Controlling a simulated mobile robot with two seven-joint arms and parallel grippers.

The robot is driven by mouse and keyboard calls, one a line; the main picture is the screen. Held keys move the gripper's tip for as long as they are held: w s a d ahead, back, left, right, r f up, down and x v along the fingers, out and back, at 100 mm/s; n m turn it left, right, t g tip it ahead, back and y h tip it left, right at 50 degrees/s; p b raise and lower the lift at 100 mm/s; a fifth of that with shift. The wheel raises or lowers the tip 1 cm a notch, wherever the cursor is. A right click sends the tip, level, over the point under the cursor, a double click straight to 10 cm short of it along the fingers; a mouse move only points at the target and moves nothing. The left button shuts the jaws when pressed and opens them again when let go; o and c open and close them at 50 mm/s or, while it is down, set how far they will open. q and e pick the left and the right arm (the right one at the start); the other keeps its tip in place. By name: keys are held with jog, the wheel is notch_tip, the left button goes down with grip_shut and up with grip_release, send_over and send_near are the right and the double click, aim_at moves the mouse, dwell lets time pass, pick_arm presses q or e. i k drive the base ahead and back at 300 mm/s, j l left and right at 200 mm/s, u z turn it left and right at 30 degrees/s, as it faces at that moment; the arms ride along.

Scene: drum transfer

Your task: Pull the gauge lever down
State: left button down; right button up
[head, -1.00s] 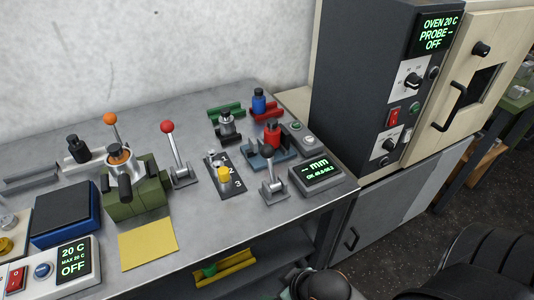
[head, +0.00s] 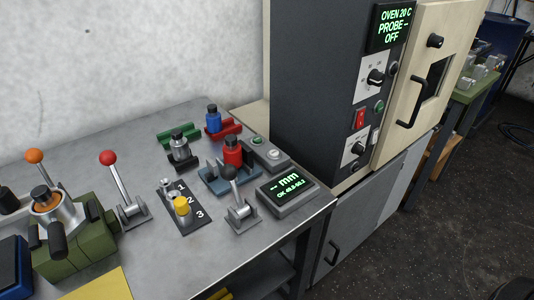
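The gauge lever, as I take it, is the black-knobbed lever (head: 239,203) on a small metal base near the front right of the bench. It stands up, its knob leaning to the back left. The gauge display box (head: 287,193) beside it reads "-- mm" and "OK 49.8-50.2". A red cylinder (head: 232,152) stands in the blue-grey fixture (head: 219,180) just behind the lever. Neither of my grippers shows in the head view, and nothing touches the lever.
A red-knobbed lever (head: 119,186) and a numbered plate (head: 196,217) with a yellow-topped piece stand left of the gauge lever. A green press-like fixture (head: 75,250) is farther left. The oven (head: 320,90) rises to the right. The bench front by the lever is clear.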

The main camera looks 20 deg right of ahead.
aim_at(229, 172)
jog(key=i+z, duration=0.15)
jog(key=z, duration=0.4)
jog(key=l+u, duration=0.5)
jog(key=l, duration=0.45)
jog(key=k+l+u, duration=0.1)
jog(key=l+u, duration=0.4)
jog(key=l, duration=0.4)
jog(key=i+j, duration=0.1)
jog(key=j, duration=0.2)
jog(key=i+j, duration=0.15)
jog(key=j, duration=0.15)
